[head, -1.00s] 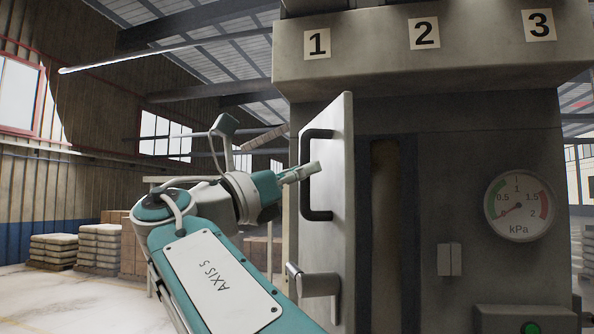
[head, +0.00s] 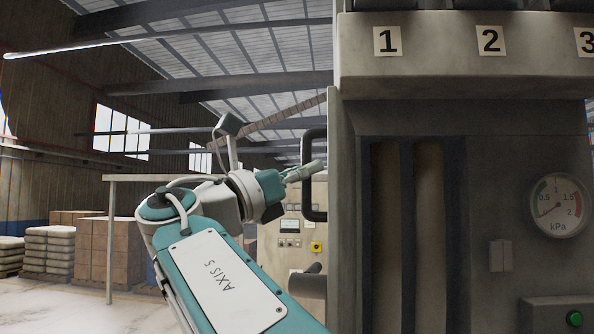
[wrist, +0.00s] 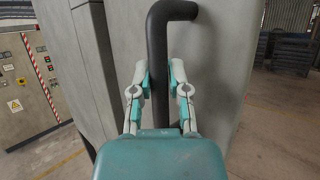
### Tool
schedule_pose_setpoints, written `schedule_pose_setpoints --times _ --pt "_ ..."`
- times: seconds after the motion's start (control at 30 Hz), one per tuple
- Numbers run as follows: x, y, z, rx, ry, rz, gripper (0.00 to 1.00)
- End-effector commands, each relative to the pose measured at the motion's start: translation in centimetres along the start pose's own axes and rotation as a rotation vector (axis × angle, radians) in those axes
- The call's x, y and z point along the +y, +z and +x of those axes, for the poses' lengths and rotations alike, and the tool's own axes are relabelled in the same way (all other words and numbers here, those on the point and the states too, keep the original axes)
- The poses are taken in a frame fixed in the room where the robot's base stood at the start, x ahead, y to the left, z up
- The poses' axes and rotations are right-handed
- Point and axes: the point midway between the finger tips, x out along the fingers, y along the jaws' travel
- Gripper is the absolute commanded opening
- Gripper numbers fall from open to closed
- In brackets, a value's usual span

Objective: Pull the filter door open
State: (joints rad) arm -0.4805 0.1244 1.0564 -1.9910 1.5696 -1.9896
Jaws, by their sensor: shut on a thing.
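The filter door (head: 343,200) of the grey cabinet stands wide open, seen almost edge-on in the head view. Its flat face (wrist: 215,50) fills much of the wrist view. A dark bar handle (head: 307,206) sits on this face; its upright part (wrist: 157,50) runs between my fingers in the wrist view. My gripper (head: 312,170) is shut on the handle, with one finger on each side (wrist: 160,88). Below the handle, a round latch knob (head: 306,284) sticks out from the door. Inside the opening are two tall pale filter panels (head: 429,230) between dark frames.
The cabinet front (head: 510,160) carries a kPa gauge (head: 558,206), a catch plate (head: 500,255) and a green button (head: 574,318). A control cabinet (wrist: 25,85) stands behind. Stacked boxes (head: 85,255) are at the far left. Open floor (head: 60,305) lies left of my arm.

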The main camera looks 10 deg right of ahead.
Motion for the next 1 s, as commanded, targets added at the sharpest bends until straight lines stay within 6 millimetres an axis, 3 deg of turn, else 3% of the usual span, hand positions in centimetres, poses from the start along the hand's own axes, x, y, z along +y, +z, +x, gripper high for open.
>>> schedule_pose_setpoints --times 0.53,0.57,0.63,1.0 --pt "0.15 0.02 -0.02 -0.002 0.0 -0.001 0.0" --pt "0.15 0.02 -0.03 -0.002 0.0 -0.001 0.26" --pt "0.16 0.04 -0.07 -0.002 0.0 -0.001 0.57" --pt "0.31 0.25 -0.77 -0.006 0.0 -0.001 0.57"
